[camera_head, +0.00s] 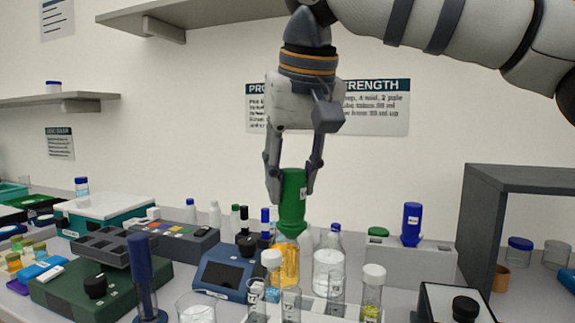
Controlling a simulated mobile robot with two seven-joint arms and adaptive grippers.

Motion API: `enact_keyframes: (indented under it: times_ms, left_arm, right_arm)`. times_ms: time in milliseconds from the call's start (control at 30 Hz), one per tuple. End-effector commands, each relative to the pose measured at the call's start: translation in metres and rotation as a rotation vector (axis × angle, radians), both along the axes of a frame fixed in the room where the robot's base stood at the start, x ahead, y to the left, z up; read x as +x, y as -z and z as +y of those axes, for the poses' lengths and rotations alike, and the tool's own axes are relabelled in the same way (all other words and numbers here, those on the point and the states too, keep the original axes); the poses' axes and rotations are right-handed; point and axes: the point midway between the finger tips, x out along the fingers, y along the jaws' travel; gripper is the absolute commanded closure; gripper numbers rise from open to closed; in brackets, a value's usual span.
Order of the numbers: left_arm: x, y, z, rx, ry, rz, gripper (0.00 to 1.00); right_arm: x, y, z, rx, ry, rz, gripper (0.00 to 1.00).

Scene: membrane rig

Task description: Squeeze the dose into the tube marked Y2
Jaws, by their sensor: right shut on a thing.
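The tubes stand in a pale rack at the front: open tubes (291,302) and, to the right, a white-capped tube (371,297) with yellow contents and a small mark. I cannot read for certain which mark is Y2. My left gripper is not in view.
A blue bottle (411,220) stands on a grey block (420,262) at right. A dark shelf unit (485,215) bounds the right side. A blue device (225,275), a clear bottle (328,265) and a beaker (196,308) crowd the bench around the tubes.

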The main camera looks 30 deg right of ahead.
Motion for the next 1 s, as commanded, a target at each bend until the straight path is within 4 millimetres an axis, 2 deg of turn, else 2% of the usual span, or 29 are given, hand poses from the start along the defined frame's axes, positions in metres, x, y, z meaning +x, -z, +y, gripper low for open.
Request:
enact_keyframes:
  times_ms: [33, 133, 300, 600, 1000]
  left_arm:
    - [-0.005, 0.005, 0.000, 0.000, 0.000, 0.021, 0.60]
    - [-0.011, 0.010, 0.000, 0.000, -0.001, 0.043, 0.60]
    - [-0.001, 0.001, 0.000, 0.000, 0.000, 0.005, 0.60]
    - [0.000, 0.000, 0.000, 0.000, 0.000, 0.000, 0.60]
    - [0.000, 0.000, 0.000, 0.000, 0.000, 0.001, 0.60]
  right_arm:
    - [0.002, 0.010, 0.000, -0.001, -0.001, 0.007, 1.00]
    - [0.002, 0.023, 0.000, 0.000, -0.001, 0.009, 1.00]
    - [-0.002, 0.036, 0.000, 0.000, -0.001, -0.003, 1.00]
    - [0.000, 0.069, 0.000, 0.000, 0.000, 0.001, 1.00]
    - [0.000, 0.078, 0.000, 0.000, 0.000, -0.001, 1.00]
